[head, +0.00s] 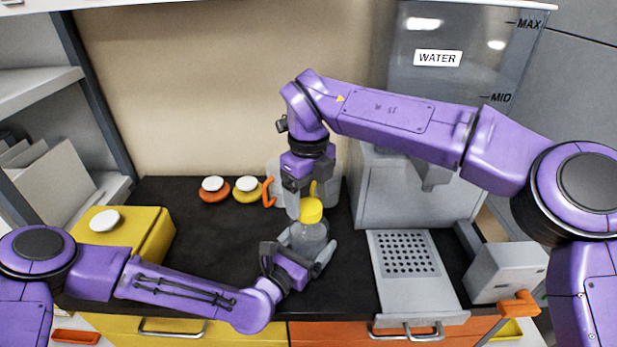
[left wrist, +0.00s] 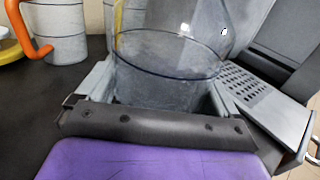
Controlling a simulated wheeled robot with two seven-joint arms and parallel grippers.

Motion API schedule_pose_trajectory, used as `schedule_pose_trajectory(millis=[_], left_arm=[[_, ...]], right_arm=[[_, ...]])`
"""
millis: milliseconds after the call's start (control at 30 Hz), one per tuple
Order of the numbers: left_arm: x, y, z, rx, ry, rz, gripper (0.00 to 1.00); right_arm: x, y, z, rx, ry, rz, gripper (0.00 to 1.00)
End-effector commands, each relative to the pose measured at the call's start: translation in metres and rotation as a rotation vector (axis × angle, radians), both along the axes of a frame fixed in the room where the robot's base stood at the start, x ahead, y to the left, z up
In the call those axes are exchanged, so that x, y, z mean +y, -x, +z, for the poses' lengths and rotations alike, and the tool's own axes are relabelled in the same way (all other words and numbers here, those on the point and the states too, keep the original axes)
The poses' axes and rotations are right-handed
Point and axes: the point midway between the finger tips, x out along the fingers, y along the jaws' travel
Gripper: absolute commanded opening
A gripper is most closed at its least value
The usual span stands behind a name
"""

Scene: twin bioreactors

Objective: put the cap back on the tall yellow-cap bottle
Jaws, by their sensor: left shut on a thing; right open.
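The tall clear bottle (head: 311,238) stands upright on the dark worktop, with the yellow cap (head: 311,210) at its top. I cannot tell whether the cap is fully seated. My left gripper (head: 309,260) is shut around the bottle's body from the front. In the left wrist view, the clear bottle (left wrist: 165,75) sits between the left fingers; its top and the cap are out of that view. My right gripper (head: 304,203) points down from above, open, with its fingers at the cap. The far side of the cap is hidden.
White jugs with an orange handle (head: 268,191) and a yellow handle stand close behind. Orange (head: 214,194) and yellow (head: 247,193) low items with white tops are left of them. A perforated grey tray (head: 408,254) lies right. A yellow box (head: 135,230) stands left.

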Motion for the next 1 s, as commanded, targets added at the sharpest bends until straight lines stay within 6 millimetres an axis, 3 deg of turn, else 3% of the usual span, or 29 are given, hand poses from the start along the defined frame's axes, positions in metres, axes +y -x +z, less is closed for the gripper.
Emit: schedule_pose_trajectory(millis=[200, 500, 667, 700, 900, 933, 1000], left_arm=[[0.0, 0.0, -0.001, 0.002, -0.002, 0.0, 0.09], [0.0, 0.0, -0.001, 0.002, -0.002, 0.001, 0.09], [0.0, 0.0, -0.001, 0.002, -0.002, 0.0, 0.09], [0.0, 0.0, -0.001, 0.002, -0.002, 0.001, 0.09], [0.0, 0.0, -0.001, 0.002, -0.001, 0.001, 0.09], [0.0, 0.0, -0.001, 0.002, -0.001, 0.001, 0.09], [0.0, 0.0, -0.001, 0.002, -0.001, 0.001, 0.09]], right_arm=[[0.0, 0.0, -0.021, 0.0, 0.0, -0.001, 0.77], [0.0, 0.0, -0.023, -0.001, -0.001, -0.002, 0.77], [0.0, 0.0, -0.023, -0.001, -0.001, -0.001, 0.24], [0.0, 0.0, -0.023, -0.001, -0.001, -0.001, 0.19], [0.0, 0.0, -0.023, 0.0, 0.0, -0.015, 0.19], [0.0, 0.0, -0.023, 0.0, 0.0, -0.015, 0.59], [0.0, 0.0, -0.023, 0.0, 0.0, -0.015, 0.82]])
